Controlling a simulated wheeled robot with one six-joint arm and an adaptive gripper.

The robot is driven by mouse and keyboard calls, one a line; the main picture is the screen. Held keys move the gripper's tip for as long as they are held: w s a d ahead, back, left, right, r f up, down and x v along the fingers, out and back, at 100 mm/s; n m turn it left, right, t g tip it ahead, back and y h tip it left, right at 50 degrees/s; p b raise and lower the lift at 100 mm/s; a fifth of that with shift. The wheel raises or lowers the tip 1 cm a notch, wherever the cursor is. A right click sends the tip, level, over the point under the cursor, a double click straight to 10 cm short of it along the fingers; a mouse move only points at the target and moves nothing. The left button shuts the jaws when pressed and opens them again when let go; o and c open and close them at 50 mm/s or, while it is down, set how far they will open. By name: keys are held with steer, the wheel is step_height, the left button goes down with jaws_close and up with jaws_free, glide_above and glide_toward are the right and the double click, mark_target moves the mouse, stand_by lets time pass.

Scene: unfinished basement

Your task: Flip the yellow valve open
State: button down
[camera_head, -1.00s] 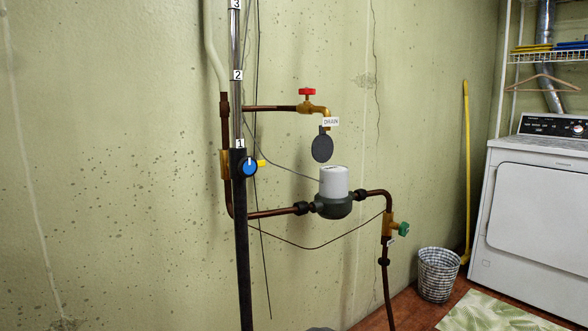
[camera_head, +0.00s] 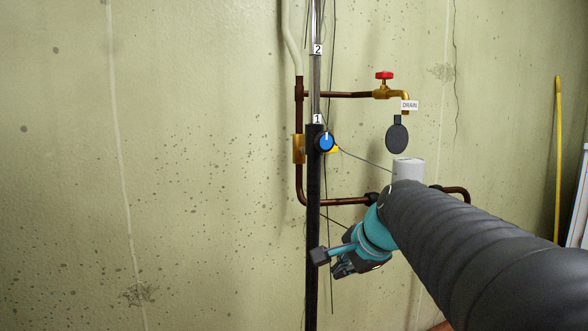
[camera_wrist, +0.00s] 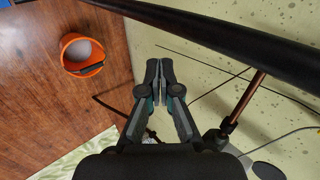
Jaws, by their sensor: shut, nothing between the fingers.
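The yellow valve's handle (camera_head: 334,149) shows as a small yellow piece just right of the blue knob in the head view. Its brass body (camera_head: 298,149) sits on the vertical copper pipe at the left. A dark pole (camera_head: 313,185) with a blue knob (camera_head: 326,142) stands in front and hides the middle of the valve. My gripper (camera_wrist: 160,72) is shut and empty in the wrist view, its fingertips close together. In the head view my wrist is low, right of the pole and below the valve. The yellow valve cannot be made out in the wrist view.
A red-handled drain valve (camera_head: 384,76) with a hanging dark disc (camera_head: 397,138) is at upper right. My arm partly covers the white-topped meter (camera_head: 408,168). The wrist view shows an orange bucket (camera_wrist: 83,55) on the brown floor. The wall at left is clear.

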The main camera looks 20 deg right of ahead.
steer(key=w+d+r+m+t+b, duration=0.1)
steer(key=w+d+r+m+t, duration=0.2)
steer(key=w+r+m, duration=0.4)
steer(key=w+d+r+m+t+y+b, duration=0.1)
steer(key=w+d+r+m+t, duration=0.2)
steer(key=w+d+r+m, duration=0.3)
step_height(320, 180, up, 4)
steer(key=m, duration=0.5)
steer(key=shift+w+d+f, duration=0.15)
steer(key=shift+w, duration=0.25)
steer(key=shift+w, duration=0.1)
steer(key=w+a, duration=0.2)
steer(key=w, duration=0.7)
steer(key=shift+r+b, duration=0.3)
steer(key=shift+r, duration=0.05)
